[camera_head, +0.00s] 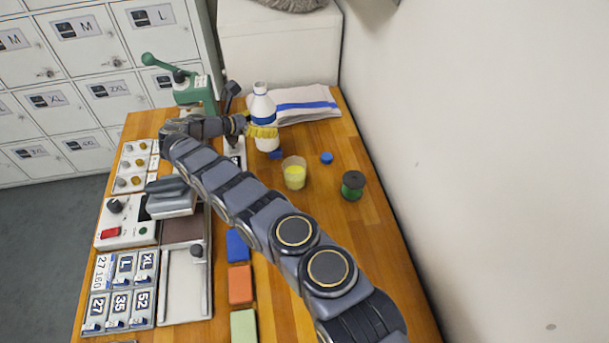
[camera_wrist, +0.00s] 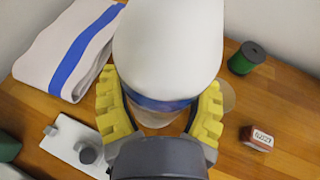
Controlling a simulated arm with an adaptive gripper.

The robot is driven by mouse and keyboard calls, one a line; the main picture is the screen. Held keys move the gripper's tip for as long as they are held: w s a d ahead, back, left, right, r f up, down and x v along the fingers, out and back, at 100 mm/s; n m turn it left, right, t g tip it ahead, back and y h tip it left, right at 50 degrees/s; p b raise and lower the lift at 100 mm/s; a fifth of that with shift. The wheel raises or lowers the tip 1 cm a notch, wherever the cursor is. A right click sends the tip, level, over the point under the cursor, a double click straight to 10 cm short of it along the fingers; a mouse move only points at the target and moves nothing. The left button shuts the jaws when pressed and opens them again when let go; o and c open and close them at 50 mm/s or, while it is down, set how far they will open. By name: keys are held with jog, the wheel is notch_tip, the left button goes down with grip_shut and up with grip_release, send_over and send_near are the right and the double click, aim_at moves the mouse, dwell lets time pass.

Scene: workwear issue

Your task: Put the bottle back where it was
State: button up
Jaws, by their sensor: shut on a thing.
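The bottle (camera_head: 262,106), white with a blue band, is upright near the back of the wooden table. It fills the upper middle of the wrist view (camera_wrist: 168,45). My gripper (camera_head: 262,132) has its yellow ribbed fingers shut around the bottle's body; they flank it in the wrist view (camera_wrist: 163,103). I cannot tell whether the bottle's base touches the table. My gripper hides part of its side.
A cup of yellow liquid (camera_head: 294,174), a blue cap (camera_head: 327,158) and a green spool (camera_head: 353,185) stand to the right. Folded white cloth with a blue stripe (camera_head: 308,105) lies behind. A green press (camera_head: 190,88) is left. Bare wood (camera_head: 330,215) lies at right.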

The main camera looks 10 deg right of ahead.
aim_at(258, 110)
notch_tip(258, 110, up, 6)
jog(key=shift+r, duration=0.1)
jog(key=shift+s+f, duration=0.2)
jog(key=shift+s+f+n+t, duration=0.1)
jog(key=shift+s+n+t, duration=0.2)
jog(key=shift+s, duration=0.35)
jog(key=s+d+m+g, duration=0.1)
jog(key=s+d, duration=0.6)
jog(key=s, duration=0.5)
jog(key=s+d+m+g, duration=0.1)
jog(key=s+d, duration=0.6)
jog(key=s, duration=0.6)
jog(key=shift+h, duration=0.3)
jog(key=shift+w+f, duration=0.15)
jog(key=shift+f, duration=3.05)
jog(key=shift+w+f, duration=0.15)
jog(key=shift+f, duration=3.05)
